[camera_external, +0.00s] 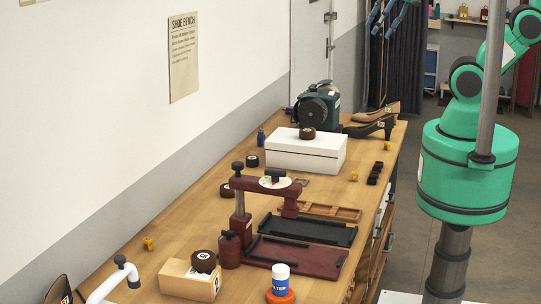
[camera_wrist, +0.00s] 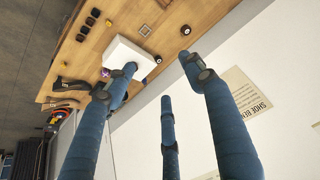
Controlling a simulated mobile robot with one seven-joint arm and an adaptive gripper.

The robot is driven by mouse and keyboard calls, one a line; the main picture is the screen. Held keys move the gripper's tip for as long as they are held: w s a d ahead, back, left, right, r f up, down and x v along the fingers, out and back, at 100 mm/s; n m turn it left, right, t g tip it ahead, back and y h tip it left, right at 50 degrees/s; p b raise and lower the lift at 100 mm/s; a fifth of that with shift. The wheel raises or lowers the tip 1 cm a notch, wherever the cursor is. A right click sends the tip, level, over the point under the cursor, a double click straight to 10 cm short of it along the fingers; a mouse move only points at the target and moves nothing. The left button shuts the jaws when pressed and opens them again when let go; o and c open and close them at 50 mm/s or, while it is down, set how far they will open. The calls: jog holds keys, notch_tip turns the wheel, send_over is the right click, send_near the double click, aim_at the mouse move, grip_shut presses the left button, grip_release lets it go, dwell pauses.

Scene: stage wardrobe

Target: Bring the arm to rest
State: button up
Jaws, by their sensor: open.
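My arm (camera_external: 465,100), green with dark joints, stands beyond the right side of the bench and reaches up out of the top of the external view. My gripper (camera_external: 382,26) has blue fingers that show at the top edge there, above the far end of the bench and in front of a dark curtain. In the wrist view my gripper (camera_wrist: 160,76) shows three blue fingers spread wide apart, with nothing between them. It is open and empty. The fingers cover part of the bench and white box in that view.
The wooden bench (camera_external: 190,215) carries a white box (camera_external: 305,153), a dark green machine (camera_external: 318,104), brown shoes (camera_external: 372,127), a dark red press (camera_external: 265,187), and a white bottle (camera_external: 281,278). The wall with its poster (camera_external: 183,57) runs along the left. Floor (camera_external: 515,235) is clear at right.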

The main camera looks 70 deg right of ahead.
jog(key=shift+s+f, duration=0.15)
jog(key=shift+s, duration=0.3)
notch_tip(320, 180, down, 18)
jog(key=b, duration=1.8)
